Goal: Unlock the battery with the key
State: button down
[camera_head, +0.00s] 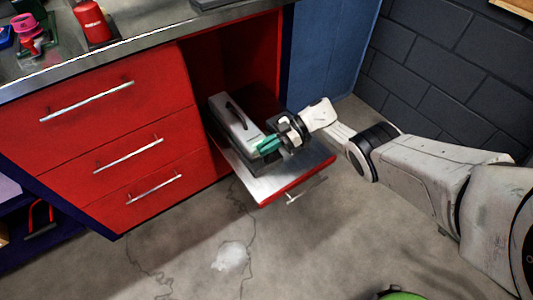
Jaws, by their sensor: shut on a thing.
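The battery (231,117) is a grey-white block with a dark handle on top. It sits on the pulled-out metal shelf (262,181) of the red cabinet. My gripper (272,143) reaches in from the right, at the battery's near right end. It is shut on a small teal-green piece (266,145), which looks like the key's grip. The key's shaft and the lock are hidden or too small to make out, so I cannot tell whether the key is inside the lock.
Red drawers (110,150) with metal handles stand left of the open bay. The worktop (150,32) above holds a red bottle (91,22) and small coloured items. A blue panel (330,50) and dark block wall (450,60) are behind. The concrete floor (200,250) in front is mostly clear.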

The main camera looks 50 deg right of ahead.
jog(key=shift+f+n+g+y+b, duration=0.2)
jog(key=shift+n+g+y+b, duration=0.1)
jog(key=shift+n+g+b, duration=0.3)
jog(key=shift+r, duration=0.15)
jog(key=c, duration=1.3)
grip_release()
jog(key=shift+b+v, duration=1.95)
jog(key=shift+v, duration=3.4)
